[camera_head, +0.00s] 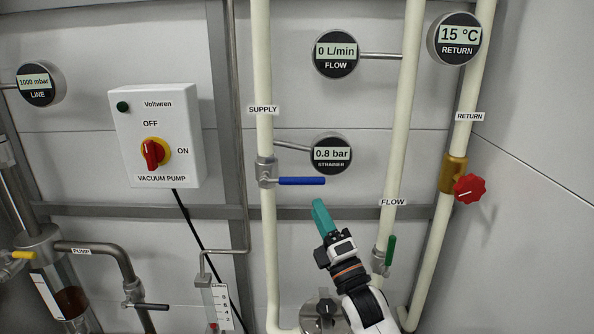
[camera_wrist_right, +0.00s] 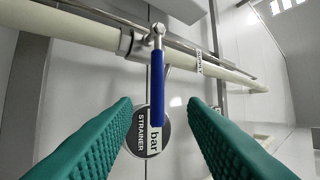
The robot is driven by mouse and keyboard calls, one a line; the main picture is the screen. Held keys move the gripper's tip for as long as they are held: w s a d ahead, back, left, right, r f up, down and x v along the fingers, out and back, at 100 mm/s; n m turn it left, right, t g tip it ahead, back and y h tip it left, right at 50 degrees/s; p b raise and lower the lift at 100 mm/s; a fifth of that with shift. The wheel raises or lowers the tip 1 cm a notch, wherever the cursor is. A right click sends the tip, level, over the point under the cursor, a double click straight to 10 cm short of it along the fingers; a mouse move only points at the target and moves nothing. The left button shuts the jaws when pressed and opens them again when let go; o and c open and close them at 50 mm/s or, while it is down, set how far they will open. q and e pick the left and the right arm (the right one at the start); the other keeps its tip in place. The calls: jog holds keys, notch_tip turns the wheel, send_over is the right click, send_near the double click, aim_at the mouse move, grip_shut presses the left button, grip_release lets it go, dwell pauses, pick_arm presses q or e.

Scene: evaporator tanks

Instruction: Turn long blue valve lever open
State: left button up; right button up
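The long blue valve lever (camera_head: 302,181) sticks out horizontally to the right from a metal valve body (camera_head: 266,172) on the cream SUPPLY pipe (camera_head: 264,70), at right angles to the pipe. My right gripper (camera_head: 319,203), with teal fingers, is just below the lever's free end in the head view. In the right wrist view its two ribbed fingers are open and apart, and the lever (camera_wrist_right: 157,80) shows between them, with clear gaps on both sides. Whether the lever lies within finger depth is hard to tell. My left gripper is not in view.
The strainer gauge (camera_head: 331,154) reads 0.8 bar just above the lever; the flow gauge (camera_head: 336,54) reads 0 L/min. A green lever (camera_head: 390,251) and a red knob (camera_head: 470,188) are to the right. The vacuum pump switch box (camera_head: 155,137) is left.

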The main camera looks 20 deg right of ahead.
aim_at(305, 184)
jog(key=p+x, duration=0.3)
jog(key=x, duration=0.6)
jog(key=shift+w+r+p, duration=0.1)
jog(key=shift+w+p, duration=0.2)
jog(key=shift+w, duration=0.05)
jog(key=shift+w+a+r, duration=0.15)
jog(key=shift+w+r, duration=0.1)
jog(key=shift+w, duration=0.4)
jog(key=shift+c, duration=0.2)
grip_shut()
